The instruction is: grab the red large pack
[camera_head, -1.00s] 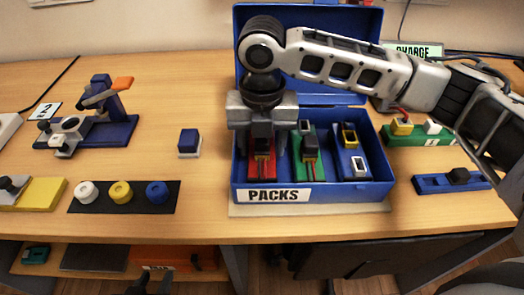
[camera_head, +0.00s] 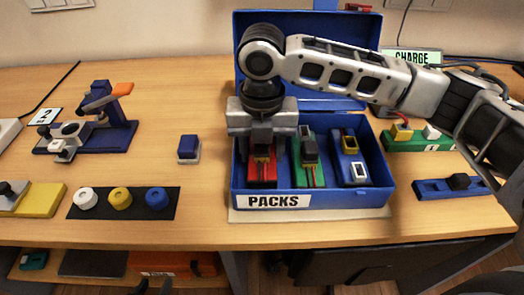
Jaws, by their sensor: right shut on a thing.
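The red large pack (camera_head: 262,177) lies in the left part of the blue box (camera_head: 345,200) labelled PACKS. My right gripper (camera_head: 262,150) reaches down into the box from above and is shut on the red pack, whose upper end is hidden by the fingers. The pack still appears to be down inside the box. My left gripper is not clearly in view; only a dark shape shows at the bottom edge.
A green pack (camera_head: 309,174) and a blue pack (camera_head: 351,160) lie beside the red one. The box lid (camera_head: 300,80) stands open behind. A green charging block (camera_head: 410,143) is at right. Table left of the box holds a small blue block (camera_head: 189,149).

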